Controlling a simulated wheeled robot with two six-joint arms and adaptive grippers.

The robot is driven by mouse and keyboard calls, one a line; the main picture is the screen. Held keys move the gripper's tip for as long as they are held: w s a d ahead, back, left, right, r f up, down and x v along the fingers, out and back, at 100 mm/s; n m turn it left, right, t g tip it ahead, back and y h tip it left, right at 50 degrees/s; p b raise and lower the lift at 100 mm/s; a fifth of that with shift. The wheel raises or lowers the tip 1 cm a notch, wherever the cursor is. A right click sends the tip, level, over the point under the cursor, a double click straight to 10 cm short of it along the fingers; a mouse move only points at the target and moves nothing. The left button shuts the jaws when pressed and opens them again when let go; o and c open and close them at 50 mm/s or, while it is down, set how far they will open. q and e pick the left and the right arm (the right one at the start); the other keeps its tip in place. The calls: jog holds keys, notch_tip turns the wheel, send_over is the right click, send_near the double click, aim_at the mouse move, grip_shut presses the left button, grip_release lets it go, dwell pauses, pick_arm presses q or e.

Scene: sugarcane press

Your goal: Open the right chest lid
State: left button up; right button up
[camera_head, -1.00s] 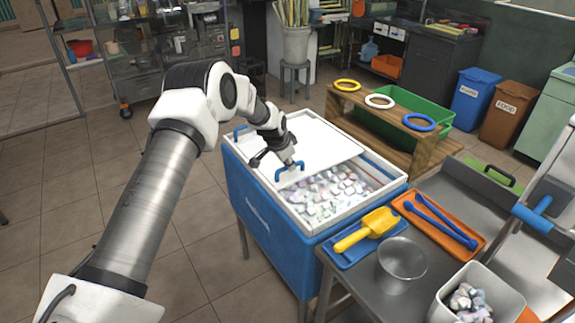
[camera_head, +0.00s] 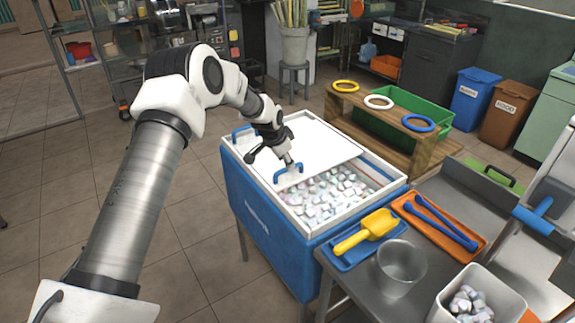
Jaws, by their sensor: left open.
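A blue chest (camera_head: 262,235) with a white rim stands in the middle of the view. Its white lid (camera_head: 310,146) is slid partly back, and many ice cubes (camera_head: 333,195) show in the open part. A blue handle (camera_head: 288,173) is on the lid's front edge, and another blue handle (camera_head: 241,132) is at the chest's far left corner. My left gripper (camera_head: 273,160) is over the lid, open, with its fingers close to the front handle. I cannot tell if it touches the handle. My right gripper is not in view.
A metal table (camera_head: 339,264) adjoins the chest at the right, with a yellow scoop (camera_head: 368,231), an orange tray (camera_head: 461,246), a clear bowl (camera_head: 400,266) and a white bin (camera_head: 497,292). A wooden rack with rings (camera_head: 424,153) stands behind the chest.

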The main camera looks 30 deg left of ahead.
pick_arm(q)
jog(key=v, duration=0.8)
jog(key=shift+s+r, duration=0.1)
